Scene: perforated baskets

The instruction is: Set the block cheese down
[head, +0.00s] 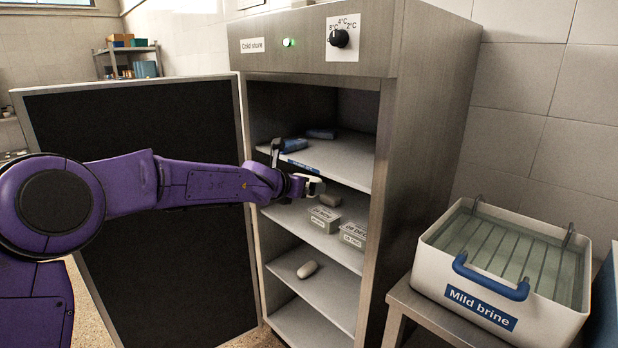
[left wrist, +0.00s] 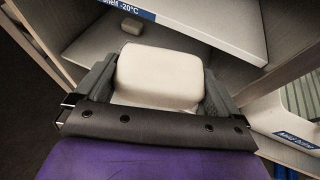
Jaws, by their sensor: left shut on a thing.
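The block cheese, a cream-white rounded block, sits between the fingers of my left gripper (head: 308,184) in the left wrist view (left wrist: 160,76). My left gripper is shut on it, with a dark finger on each side. In the head view the held block (head: 316,187) is small and partly hidden by the gripper. The gripper is at the open front of the cold store (head: 300,57), just below the top shelf's front edge. I cannot tell whether the block touches a shelf. My right gripper is not in view.
Blue items (head: 320,134) lie on the top shelf. A grey block (head: 330,196) and labelled boxes (head: 323,219) are on the shelf below; a pale oblong piece (head: 307,269) lies lower. The open door (head: 150,240) stands left, the Mild brine tub (head: 482,308) right.

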